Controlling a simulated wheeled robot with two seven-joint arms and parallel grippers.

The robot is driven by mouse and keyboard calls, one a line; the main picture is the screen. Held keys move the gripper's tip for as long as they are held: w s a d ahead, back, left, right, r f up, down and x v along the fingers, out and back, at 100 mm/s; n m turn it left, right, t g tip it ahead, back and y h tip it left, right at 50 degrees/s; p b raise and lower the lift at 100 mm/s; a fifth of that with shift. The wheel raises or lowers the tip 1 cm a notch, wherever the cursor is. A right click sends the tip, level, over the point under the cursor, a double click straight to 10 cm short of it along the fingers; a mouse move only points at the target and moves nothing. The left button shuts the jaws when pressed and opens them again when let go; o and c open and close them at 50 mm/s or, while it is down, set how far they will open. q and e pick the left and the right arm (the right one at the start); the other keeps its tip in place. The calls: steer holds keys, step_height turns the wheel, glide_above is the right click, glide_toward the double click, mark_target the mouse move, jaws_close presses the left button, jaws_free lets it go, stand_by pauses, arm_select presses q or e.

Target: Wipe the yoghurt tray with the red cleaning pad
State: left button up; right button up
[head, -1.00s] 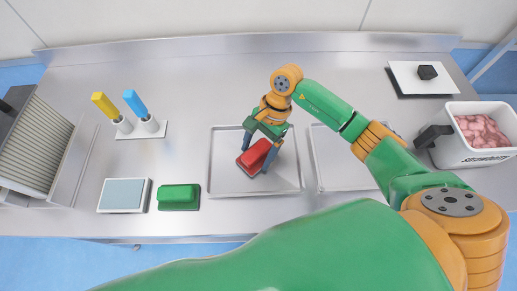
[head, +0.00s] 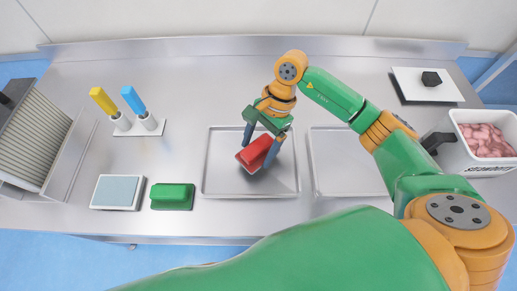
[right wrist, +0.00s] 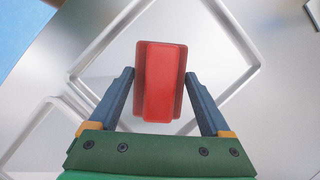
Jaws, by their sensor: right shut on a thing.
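The red cleaning pad (head: 255,153) is a red block with a raised ridge, over the left of two shallow metal trays (head: 222,191). My right gripper (head: 258,147) is shut on it, with one blue finger on each side; the pad also shows between the fingers in the right wrist view (right wrist: 165,85). The pad sits in the middle to upper part of that tray, turned at an angle to its sides. I cannot tell whether its underside touches the tray floor. No yoghurt or label shows on the tray. My left gripper is not in view.
A second empty tray (head: 350,187) lies to the right. A green pad (head: 172,196) and a pale blue pad in a dish (head: 118,191) lie left. Yellow- (head: 103,100) and blue-handled (head: 133,98) tools stand behind them. A white tub of pink pieces (head: 485,145) stands far right.

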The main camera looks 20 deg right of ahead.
step_height(320, 180, up, 2)
steer(key=shift+a+p, duration=0.15)
steer(key=shift+p, duration=0.25)
step_height(320, 180, up, 2)
steer(key=shift+r+p, duration=0.1)
steer(key=shift+p, duration=0.55)
steer(key=shift+r, duration=0.55)
